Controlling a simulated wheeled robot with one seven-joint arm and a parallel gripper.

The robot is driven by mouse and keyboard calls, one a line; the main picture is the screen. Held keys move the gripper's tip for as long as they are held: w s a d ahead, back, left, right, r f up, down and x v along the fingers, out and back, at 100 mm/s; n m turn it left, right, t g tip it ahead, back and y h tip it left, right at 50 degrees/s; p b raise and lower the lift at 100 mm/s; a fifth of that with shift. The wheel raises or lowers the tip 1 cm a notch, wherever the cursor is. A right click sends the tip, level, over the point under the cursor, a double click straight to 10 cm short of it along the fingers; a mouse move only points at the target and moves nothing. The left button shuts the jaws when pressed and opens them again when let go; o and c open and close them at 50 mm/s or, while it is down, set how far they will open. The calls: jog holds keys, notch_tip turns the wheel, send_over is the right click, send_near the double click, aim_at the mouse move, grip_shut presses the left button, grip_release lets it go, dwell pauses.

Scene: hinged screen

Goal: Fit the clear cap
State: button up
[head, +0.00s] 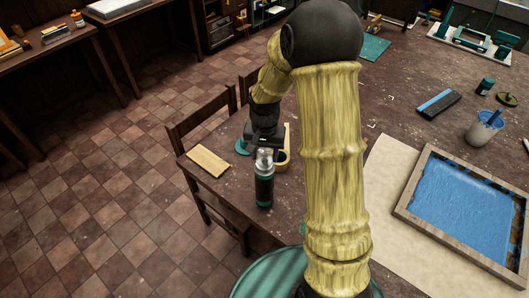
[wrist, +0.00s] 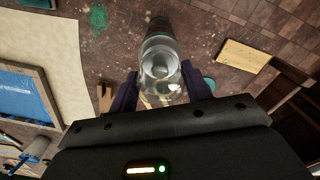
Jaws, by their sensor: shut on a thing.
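A dark can with a green band (head: 264,188) stands upright near the table's left edge. The clear cap (head: 263,157) shows at its top, just below my gripper (head: 264,143). In the wrist view the clear cap (wrist: 160,65) is between the two dark fingers of my gripper (wrist: 161,90), which is shut on it. The dark can (wrist: 157,25) shows beyond the cap, roughly in line with it. I cannot tell whether the cap is seated on the can or just above it.
A wooden board (head: 209,161) lies left of the can. A yellowish ring-shaped thing (head: 283,162) and a teal disc (head: 243,147) are close behind it. Chairs (head: 205,125) stand at the table's edge. A framed blue tray (head: 465,205) lies right.

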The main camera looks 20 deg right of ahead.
jog(key=shift+f+b, duration=0.5)
jog(key=shift+f, duration=0.35)
jog(key=o, duration=1.1)
jog(key=shift+c, duration=0.2)
notch_tip(320, 180, up, 17)
jog(key=b, duration=0.3)
jog(key=shift+r+b, duration=0.2)
jog(key=shift+b, duration=0.15)
jog(key=shift+f, duration=0.1)
